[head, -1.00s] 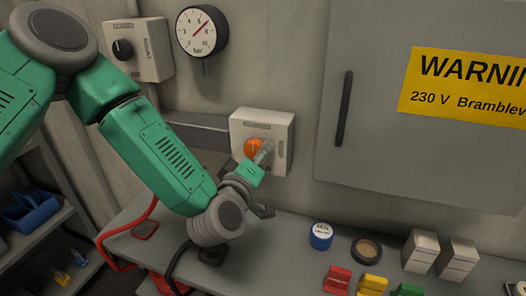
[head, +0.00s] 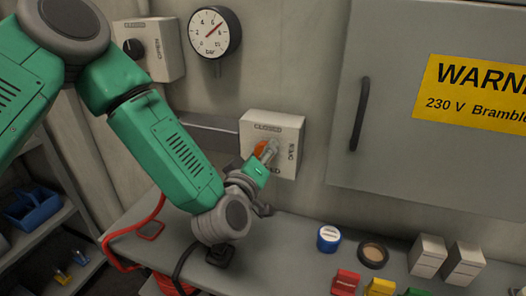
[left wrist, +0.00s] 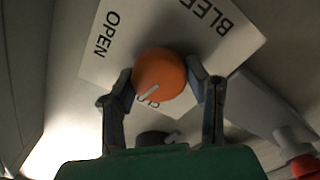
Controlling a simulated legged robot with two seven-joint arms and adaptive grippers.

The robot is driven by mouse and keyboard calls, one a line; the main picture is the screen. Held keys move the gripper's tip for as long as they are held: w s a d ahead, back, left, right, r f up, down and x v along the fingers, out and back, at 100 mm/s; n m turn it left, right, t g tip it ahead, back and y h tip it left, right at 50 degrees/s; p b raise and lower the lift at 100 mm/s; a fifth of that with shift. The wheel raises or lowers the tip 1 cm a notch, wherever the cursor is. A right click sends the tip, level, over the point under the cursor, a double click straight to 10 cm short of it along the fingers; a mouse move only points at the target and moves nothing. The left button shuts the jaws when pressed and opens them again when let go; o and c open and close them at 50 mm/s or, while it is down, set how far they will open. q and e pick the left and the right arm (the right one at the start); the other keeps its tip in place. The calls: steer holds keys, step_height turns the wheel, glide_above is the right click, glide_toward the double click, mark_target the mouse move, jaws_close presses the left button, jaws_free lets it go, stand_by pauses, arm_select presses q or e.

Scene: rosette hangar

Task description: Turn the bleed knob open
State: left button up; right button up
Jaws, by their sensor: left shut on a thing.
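The orange bleed knob (head: 260,147) sits on a pale box (head: 285,122) on the wall, with CLOSED at its top, OPEN on its right side and a partly hidden label below. My left gripper (head: 268,153) is at the knob and hides part of it. In the left wrist view the round knob (left wrist: 160,72) sits between the two fingers of my left gripper (left wrist: 163,85), which is shut on it. The knob's white pointer line points to the lower left there, close to the partly hidden CLOSED label; OPEN is at upper left. My right gripper is out of view.
A pressure gauge (head: 213,33) and a second box with a black knob (head: 133,48) are at upper left. A grey cabinet (head: 400,130) with a warning sign is on the right. The bench below holds a blue-sided roll (head: 328,240), a dark ring-shaped item (head: 373,254) and small boxes (head: 428,254).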

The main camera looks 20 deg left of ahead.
arm_select(q)
steer(key=m, duration=0.2)
steer(key=f+m, duration=0.1)
steer(key=shift+s+d+m, duration=0.15)
steer(key=shift+s+m, duration=0.1)
steer(key=shift+m, duration=0.15)
steer(key=m, duration=0.4)
steer(key=shift+m, duration=0.3)
steer(key=m, duration=0.3)
steer(key=shift+m, duration=2.1)
steer(key=o, duration=1.2)
steer(key=shift+c, duration=0.2)
steer(key=shift+w+r, duration=0.1)
steer(key=shift+r, duration=0.1)
